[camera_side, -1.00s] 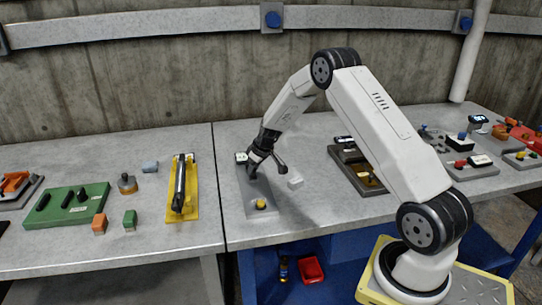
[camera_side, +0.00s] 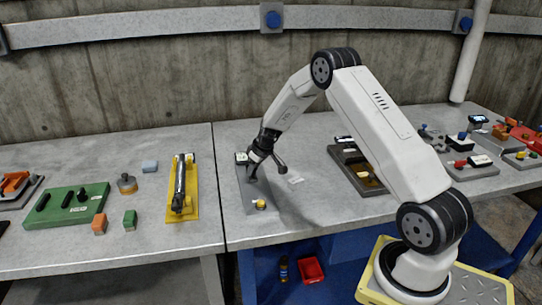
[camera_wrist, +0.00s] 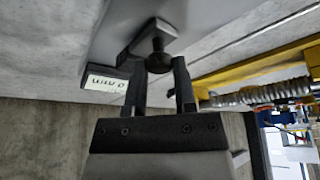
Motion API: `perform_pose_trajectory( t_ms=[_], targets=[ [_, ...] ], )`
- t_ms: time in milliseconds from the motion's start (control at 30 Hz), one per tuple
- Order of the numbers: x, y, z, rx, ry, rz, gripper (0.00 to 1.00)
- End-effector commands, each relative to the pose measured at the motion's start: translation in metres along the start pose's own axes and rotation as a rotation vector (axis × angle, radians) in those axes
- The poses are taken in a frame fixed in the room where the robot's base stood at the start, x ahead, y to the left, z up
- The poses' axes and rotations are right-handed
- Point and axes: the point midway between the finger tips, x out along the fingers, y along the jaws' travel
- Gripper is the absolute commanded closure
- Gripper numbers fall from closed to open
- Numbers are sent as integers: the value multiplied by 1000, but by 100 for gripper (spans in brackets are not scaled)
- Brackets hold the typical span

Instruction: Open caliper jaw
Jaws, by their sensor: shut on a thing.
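My gripper (camera_side: 254,179) is over the far part of the plate. In the wrist view my gripper (camera_wrist: 160,68) has its two dark fingers on either side of a round dark knob (camera_wrist: 158,60) and is shut on it. A dark jaw block (camera_wrist: 145,38) and the lit display (camera_wrist: 105,84) are beside the knob. The fingers partly cover the knob.
A small white piece (camera_side: 295,180) lies right of the plate. A dark fixture (camera_side: 350,165) is further right.

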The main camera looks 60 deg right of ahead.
Motion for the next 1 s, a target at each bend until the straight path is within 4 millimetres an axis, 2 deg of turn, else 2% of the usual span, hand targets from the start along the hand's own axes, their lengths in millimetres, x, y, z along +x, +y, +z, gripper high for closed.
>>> perform_pose_trajectory(
  t_ms=[167,600,967,1000],
  targets=[
    [-2,-4,3,-1,3,0,100],
    [-13,-32,28,0,1,-2,100],
    [-13,-33,30,-1,0,-1,100],
    [-13,-33,30,-1,0,-1,54]
  ],
)
